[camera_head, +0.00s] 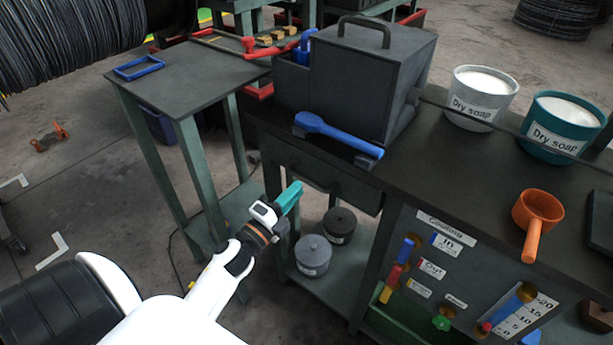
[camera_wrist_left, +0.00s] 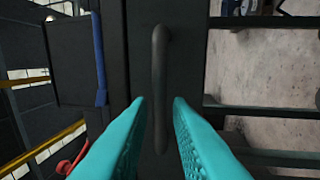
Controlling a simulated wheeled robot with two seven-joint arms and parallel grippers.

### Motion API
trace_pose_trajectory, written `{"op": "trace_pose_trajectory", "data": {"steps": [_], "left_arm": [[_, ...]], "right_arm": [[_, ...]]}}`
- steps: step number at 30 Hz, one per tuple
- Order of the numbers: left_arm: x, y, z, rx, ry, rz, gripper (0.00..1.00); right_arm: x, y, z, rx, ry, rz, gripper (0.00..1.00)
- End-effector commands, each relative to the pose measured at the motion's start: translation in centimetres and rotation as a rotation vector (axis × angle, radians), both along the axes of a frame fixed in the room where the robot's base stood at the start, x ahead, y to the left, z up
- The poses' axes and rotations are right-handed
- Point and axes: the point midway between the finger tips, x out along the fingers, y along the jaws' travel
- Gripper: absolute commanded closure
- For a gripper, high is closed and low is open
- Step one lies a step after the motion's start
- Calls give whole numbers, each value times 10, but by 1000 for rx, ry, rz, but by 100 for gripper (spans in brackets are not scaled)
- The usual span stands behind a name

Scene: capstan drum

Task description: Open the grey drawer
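The grey drawer (camera_head: 338,188) is under the dark bench top, and it appears closed. In the left wrist view its dark front (camera_wrist_left: 190,55) shows with a bar handle (camera_wrist_left: 159,60) running up the middle. My left gripper (camera_head: 292,193) is in front of the drawer in the head view. In the left wrist view its two teal fingers (camera_wrist_left: 159,102) are apart, one on each side of the handle's lower part, with gaps visible on both sides. Whether the fingertips reach past the bar is hard to tell. My right gripper is not in view.
A grey box (camera_head: 365,80) and a blue-handled brush (camera_head: 338,134) sit on the bench above the drawer. Two lidded pots (camera_head: 313,256) stand on the shelf below. A side table (camera_head: 185,78) is at left. Dry soap buckets (camera_head: 480,97) and an orange scoop (camera_head: 537,215) are right.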

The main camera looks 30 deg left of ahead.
Motion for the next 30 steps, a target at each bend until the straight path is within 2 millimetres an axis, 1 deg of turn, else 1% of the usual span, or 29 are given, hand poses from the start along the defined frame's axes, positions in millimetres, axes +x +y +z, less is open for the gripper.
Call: {"op": "trace_pose_trajectory", "data": {"steps": [1,3,6,10,20,24,30], "left_arm": [[10,-1,4,0,-2,-2,82],[22,-2,6,1,-2,-1,82],[35,-3,8,-1,-1,0,82],[45,-4,9,-1,-1,0,82],[48,-4,8,-1,1,0,82],[48,-4,8,-1,1,0,100],[48,-4,8,-2,1,0,100]], "right_arm": [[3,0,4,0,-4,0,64],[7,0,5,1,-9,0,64],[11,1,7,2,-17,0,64],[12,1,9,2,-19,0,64],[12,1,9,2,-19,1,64],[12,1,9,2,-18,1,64],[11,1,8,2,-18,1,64]]}}
